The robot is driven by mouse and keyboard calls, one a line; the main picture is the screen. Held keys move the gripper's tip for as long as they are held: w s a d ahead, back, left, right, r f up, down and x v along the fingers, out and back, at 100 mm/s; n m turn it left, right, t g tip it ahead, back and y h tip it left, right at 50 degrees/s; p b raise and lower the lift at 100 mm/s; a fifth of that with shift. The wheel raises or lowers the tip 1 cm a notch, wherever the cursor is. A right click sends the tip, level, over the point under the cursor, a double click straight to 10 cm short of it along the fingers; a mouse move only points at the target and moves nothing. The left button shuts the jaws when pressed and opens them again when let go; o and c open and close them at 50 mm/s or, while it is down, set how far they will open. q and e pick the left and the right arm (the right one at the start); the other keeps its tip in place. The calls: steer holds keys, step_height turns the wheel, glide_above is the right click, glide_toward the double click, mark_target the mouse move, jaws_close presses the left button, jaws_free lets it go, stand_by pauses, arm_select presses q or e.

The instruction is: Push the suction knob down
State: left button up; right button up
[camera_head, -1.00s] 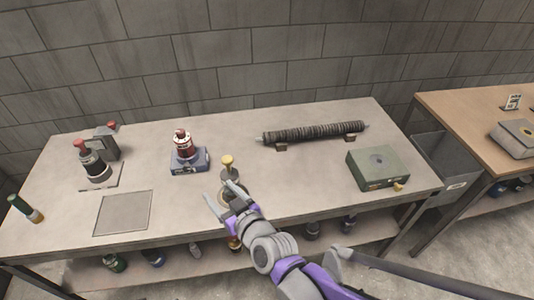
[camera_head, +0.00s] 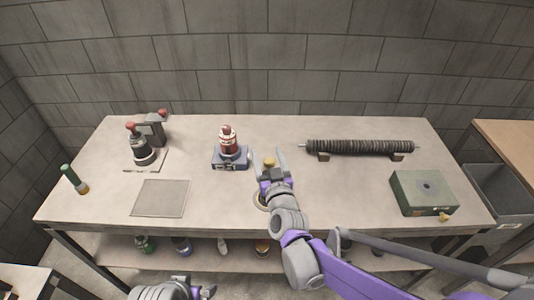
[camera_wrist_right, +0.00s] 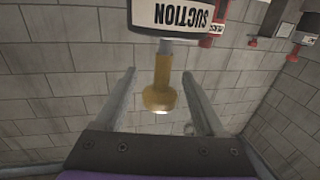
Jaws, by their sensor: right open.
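The suction knob (camera_head: 269,161) is yellow and shows between the fingers of my right gripper (camera_head: 267,153) in the head view. In the right wrist view the knob (camera_wrist_right: 160,95) hangs, in an inverted picture, from a dark body with a white SUCTION label (camera_wrist_right: 180,14). The right gripper's fingers (camera_wrist_right: 159,75) stand open on either side of the knob, with gaps visible on both sides. My left gripper (camera_head: 200,292) is only partly in view at the bottom edge.
A red-topped device on a blue base (camera_head: 230,158) stands left of the knob. A ribbed mesh tube (camera_head: 360,147) rests on supports to the right. A green box (camera_head: 424,192) is at the far right. A flat grey plate (camera_head: 160,198) lies front left.

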steer(key=shift+w+a, duration=0.1)
steer(key=shift+w, duration=0.4)
jaws_close()
steer(key=shift+f, duration=0.1)
stand_by(1.1)
